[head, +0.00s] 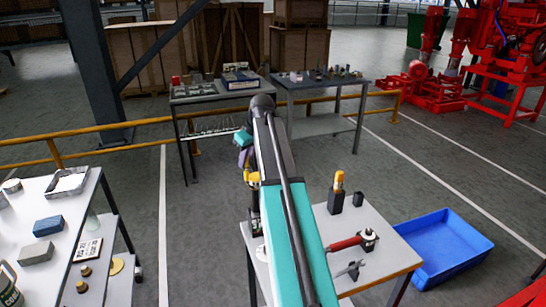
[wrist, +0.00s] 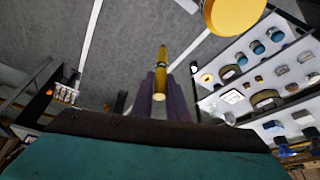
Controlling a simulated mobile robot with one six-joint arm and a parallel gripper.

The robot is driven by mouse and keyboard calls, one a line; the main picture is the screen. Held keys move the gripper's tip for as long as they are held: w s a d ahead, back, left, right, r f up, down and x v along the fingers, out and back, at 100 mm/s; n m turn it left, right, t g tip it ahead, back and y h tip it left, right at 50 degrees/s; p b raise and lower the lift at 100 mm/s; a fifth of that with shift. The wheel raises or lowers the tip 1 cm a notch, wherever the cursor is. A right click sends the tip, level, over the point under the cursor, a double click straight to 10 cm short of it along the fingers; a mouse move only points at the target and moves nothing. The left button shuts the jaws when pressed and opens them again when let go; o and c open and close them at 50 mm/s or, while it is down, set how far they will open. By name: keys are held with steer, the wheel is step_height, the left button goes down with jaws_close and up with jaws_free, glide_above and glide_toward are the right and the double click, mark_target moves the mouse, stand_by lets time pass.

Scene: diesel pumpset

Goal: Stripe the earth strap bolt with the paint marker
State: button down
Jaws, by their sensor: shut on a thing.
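My gripper (wrist: 160,82) shows in the wrist view with two purple fingers shut on a slim yellow marker (wrist: 162,57), which stands out past the fingertips. In the head view my gripper (head: 244,148) is beyond the near table, partly hidden by my teal arm. A yellow piece shows just below it there, too small to make out. I cannot pick out the earth strap bolt in either view.
A near table (head: 384,253) holds an orange-topped black item (head: 337,193), a black block (head: 358,198), a red-handled tool (head: 347,243) and grey pliers (head: 350,270). A blue crate (head: 440,250) lies right.

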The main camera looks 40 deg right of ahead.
steer(key=s+a, duration=0.4)
steer(key=a, duration=1.1)
steer(key=s+a+m, duration=0.1)
steer(key=s+a, duration=0.3)
steer(key=a, duration=1.2)
steer(key=shift+a+f+m+h, duration=0.15)
steer(key=shift+m+h, duration=0.15)
steer(key=shift+s, duration=0.1)
steer(key=shift+s, duration=0.15)
